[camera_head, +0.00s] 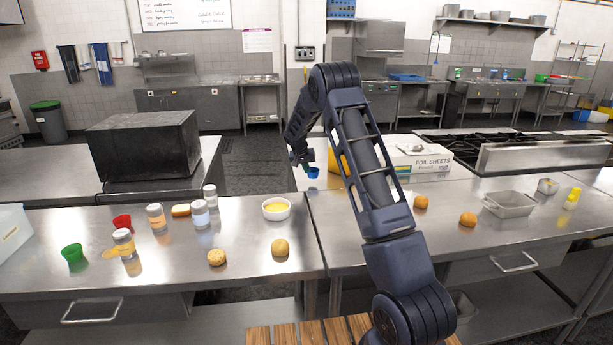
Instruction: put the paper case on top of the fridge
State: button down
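A small blue paper case (313,173) is at the tip of my gripper (307,165), above the rear edge of the right-hand counter. My gripper appears shut on it, though the fingers are small and partly dark. A red case (122,222) and a green case (73,254) of similar shape lie on the left counter. A large black box-like unit (145,145), which may be the fridge, stands on the counter at the back left. Its flat top is bare. My gripper is to the right of it, well apart.
The left steel counter (240,235) holds several jars, a bowl of yellow food (277,209) and bread rolls. A foil sheets box (420,160) and a yellow object stand behind my arm. A floor aisle separates the rear counters. A stove (540,155) is at right.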

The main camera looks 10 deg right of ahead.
jog(key=shift+f, duration=1.55)
jog(key=shift+f, duration=0.1)
jog(key=c, duration=1.7)
grip_release()
